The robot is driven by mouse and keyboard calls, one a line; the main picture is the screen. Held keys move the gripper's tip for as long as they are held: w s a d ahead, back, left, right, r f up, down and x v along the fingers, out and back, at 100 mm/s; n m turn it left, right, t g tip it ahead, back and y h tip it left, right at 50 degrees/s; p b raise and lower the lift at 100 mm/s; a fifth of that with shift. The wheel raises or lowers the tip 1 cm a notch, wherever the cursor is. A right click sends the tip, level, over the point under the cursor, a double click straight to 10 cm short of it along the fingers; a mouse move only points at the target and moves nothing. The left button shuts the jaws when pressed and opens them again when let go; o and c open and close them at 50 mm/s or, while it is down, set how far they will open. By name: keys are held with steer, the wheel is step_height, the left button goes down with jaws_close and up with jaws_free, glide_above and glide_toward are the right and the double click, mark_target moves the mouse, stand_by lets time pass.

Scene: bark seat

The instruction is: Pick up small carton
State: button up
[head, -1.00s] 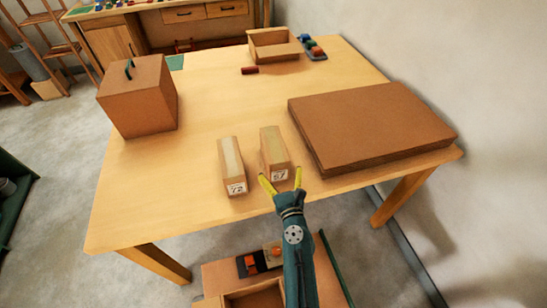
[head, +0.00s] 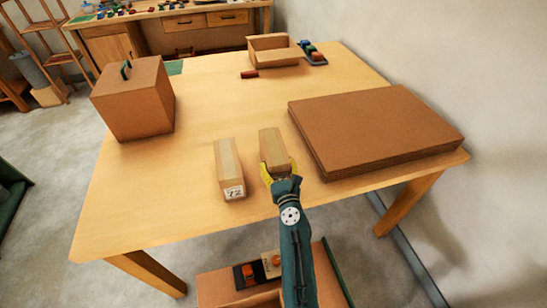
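Two small tan cartons stand side by side near the front edge of the wooden table (head: 180,205). My gripper (head: 279,171) is at the near end of the right carton (head: 272,147). Its yellow fingers are spread, one at each side of that end; whether they touch it is not clear. The gripper covers the right carton's front label. The left carton (head: 229,168) stands apart from the gripper, with a numbered white label on its near end.
A large flat brown box (head: 375,125) lies close on the right. A brown cube box (head: 133,100) with a handle stands at the left. The table's middle is clear.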

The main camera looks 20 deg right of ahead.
steer(key=shift+r, duration=0.1)
steer(key=c, duration=0.4)
step_height(320, 180, up, 10)
steer(key=p, duration=0.9)
